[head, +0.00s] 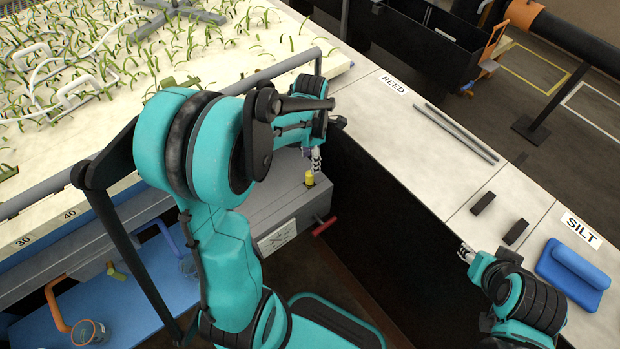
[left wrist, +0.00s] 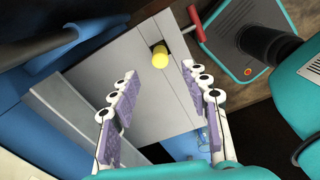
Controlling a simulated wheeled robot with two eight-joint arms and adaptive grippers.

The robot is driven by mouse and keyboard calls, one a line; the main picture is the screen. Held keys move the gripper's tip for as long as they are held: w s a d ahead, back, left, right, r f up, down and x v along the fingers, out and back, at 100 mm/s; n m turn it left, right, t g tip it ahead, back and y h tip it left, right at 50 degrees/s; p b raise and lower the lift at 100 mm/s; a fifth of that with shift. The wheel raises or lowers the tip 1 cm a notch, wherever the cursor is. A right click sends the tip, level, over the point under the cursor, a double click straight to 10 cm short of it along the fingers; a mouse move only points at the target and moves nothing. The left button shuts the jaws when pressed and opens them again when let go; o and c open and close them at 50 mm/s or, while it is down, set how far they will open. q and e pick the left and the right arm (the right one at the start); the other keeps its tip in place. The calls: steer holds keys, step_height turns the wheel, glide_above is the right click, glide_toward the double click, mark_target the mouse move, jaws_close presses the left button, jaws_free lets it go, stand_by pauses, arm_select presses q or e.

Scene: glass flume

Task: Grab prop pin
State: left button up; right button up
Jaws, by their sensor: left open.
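A short yellow peg (head: 309,179) stands out of the top of a grey metal box (head: 290,205). A red T-shaped handle (head: 325,226) sticks out of the same box lower down. No label tells which is the prop pin. My left gripper (head: 315,160) is above the box, just over the yellow peg. In the left wrist view its open fingers (left wrist: 157,77) point toward the yellow peg (left wrist: 160,56), which lies beyond the tips. The red handle (left wrist: 196,22) is past it at the upper right. My right gripper (head: 466,252) is at the right-hand counter, its jaws too small to judge.
A planted flume bed (head: 80,130) with a grey rail (head: 275,68) lies to the left. The right counter (head: 380,130) carries grey rods (head: 455,130), two dark blocks (head: 482,203) and a blue float-like tool (head: 575,262). A dark gap separates box and counter.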

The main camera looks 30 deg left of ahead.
mark_target(309, 173)
arm_select(q)
step_height(309, 173, down, 8)
steer(key=b, duration=0.3)
steer(key=shift+s+a+r+b, duration=0.1)
steer(key=shift+s+a+b, duration=0.05)
steer(key=shift+b, duration=0.25)
steer(key=shift+r, duration=0.1)
jaws_close()
